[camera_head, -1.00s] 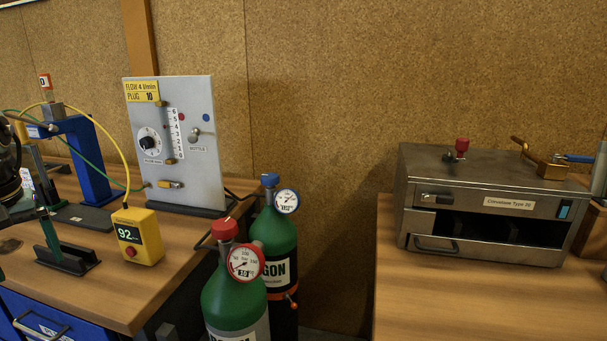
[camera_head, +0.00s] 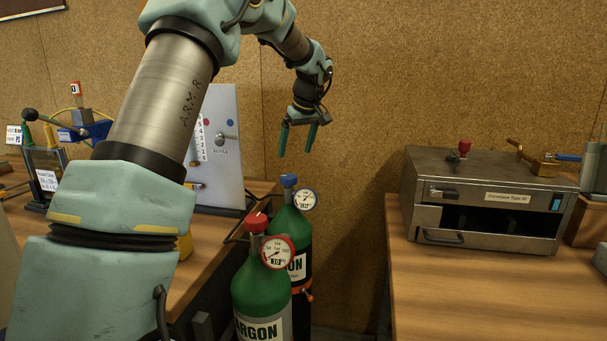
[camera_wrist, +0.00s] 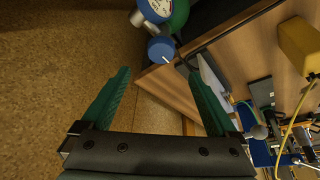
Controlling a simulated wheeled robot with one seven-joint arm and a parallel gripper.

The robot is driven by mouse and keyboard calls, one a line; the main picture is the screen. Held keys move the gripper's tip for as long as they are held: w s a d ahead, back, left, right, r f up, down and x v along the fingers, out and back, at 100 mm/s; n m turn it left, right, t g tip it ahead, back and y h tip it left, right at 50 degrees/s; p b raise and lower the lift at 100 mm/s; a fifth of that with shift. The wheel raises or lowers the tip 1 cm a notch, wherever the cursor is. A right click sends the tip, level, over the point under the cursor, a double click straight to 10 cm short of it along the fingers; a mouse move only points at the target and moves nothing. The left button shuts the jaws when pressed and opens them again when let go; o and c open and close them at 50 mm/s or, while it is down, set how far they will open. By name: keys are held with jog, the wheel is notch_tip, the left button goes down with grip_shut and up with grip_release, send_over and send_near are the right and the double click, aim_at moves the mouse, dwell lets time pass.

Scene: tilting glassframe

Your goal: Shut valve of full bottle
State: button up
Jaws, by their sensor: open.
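Two green argon bottles stand in the gap between the benches. The rear bottle (camera_head: 291,230) has a blue valve knob (camera_head: 288,180) and a blue-rimmed gauge (camera_head: 306,199). The front bottle (camera_head: 256,290) has a red valve knob (camera_head: 257,222) and a red-rimmed gauge (camera_head: 278,252). The needles are too small to read surely. My gripper (camera_head: 297,151) is open and empty, fingers pointing down, above the rear bottle and apart from it. In the wrist view the blue knob (camera_wrist: 160,50) shows just beyond the gap between the fingertips (camera_wrist: 154,72).
A metal oven (camera_head: 485,200) stands on the right bench (camera_head: 450,290). A grey flow panel (camera_head: 222,150) stands on the left bench, close left of the bottles, partly hidden by my arm. The cork wall (camera_head: 400,90) is behind. An orange fitting (camera_head: 303,291) juts out beside the rear bottle.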

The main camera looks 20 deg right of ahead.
aim_at(289, 176)
jog(key=p+x, duration=0.2)
jog(key=x, duration=0.8)
jog(key=shift+p, duration=0.35)
jog(key=shift+c, duration=0.2)
jog(key=c, duration=1.3)
jog(key=shift+c, duration=0.2)
